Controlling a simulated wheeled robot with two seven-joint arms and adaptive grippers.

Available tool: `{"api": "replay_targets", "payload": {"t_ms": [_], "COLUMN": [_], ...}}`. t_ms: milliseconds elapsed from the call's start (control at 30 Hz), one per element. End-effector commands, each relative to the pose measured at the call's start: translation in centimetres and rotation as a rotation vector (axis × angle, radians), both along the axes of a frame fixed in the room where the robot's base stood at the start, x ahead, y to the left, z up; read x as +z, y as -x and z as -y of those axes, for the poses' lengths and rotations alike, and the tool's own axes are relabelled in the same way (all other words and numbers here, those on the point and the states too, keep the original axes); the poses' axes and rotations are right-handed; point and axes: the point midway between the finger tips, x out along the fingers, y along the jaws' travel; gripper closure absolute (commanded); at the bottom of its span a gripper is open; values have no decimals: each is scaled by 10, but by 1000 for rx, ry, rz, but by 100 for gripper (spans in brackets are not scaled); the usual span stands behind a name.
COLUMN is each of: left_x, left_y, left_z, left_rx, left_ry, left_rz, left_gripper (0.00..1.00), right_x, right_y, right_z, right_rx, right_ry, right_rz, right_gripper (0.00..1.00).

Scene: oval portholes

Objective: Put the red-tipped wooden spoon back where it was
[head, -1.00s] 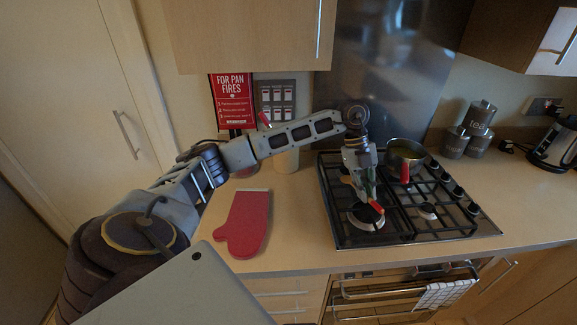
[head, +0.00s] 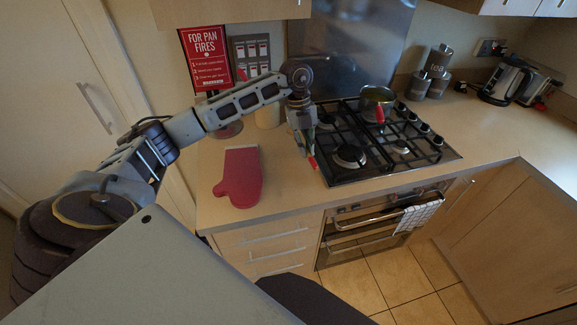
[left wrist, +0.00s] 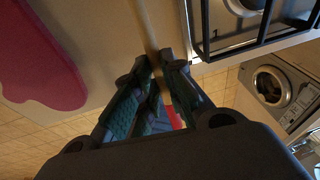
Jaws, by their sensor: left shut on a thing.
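My left gripper (head: 306,143) is shut on the red-tipped wooden spoon (head: 312,162), beside the hob's left edge. In the head view mostly the red tip shows, pointing down below the fingers; the rest is hidden by the gripper. In the left wrist view the fingers (left wrist: 160,62) close around the pale wooden handle (left wrist: 147,22), and the red end (left wrist: 174,117) shows between them. A pale upright container (head: 267,117) stands on the counter behind my left arm, partly hidden by it. My right gripper is not in view.
The black gas hob (head: 340,172) lies right of the gripper, with a red-handled saucepan (head: 376,98) at its back. A red oven mitt (head: 238,178) lies on the counter to the left.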

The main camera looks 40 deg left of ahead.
Motion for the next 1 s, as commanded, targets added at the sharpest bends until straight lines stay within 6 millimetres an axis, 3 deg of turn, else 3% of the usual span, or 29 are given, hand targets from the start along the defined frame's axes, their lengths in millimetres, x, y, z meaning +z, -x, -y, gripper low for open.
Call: {"api": "replay_targets", "payload": {"t_ms": [333, 1000], "left_x": [-1, -1], "left_y": [6, 10], "left_z": [-22, -25], "left_rx": [-3, -7], "left_ry": [-97, -231], "left_rz": [21, 50], "left_gripper": [100, 100], "right_x": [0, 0], "right_y": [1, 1], "right_z": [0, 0], "right_rx": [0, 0], "right_ry": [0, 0], "right_rz": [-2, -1], "right_gripper": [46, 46]}}
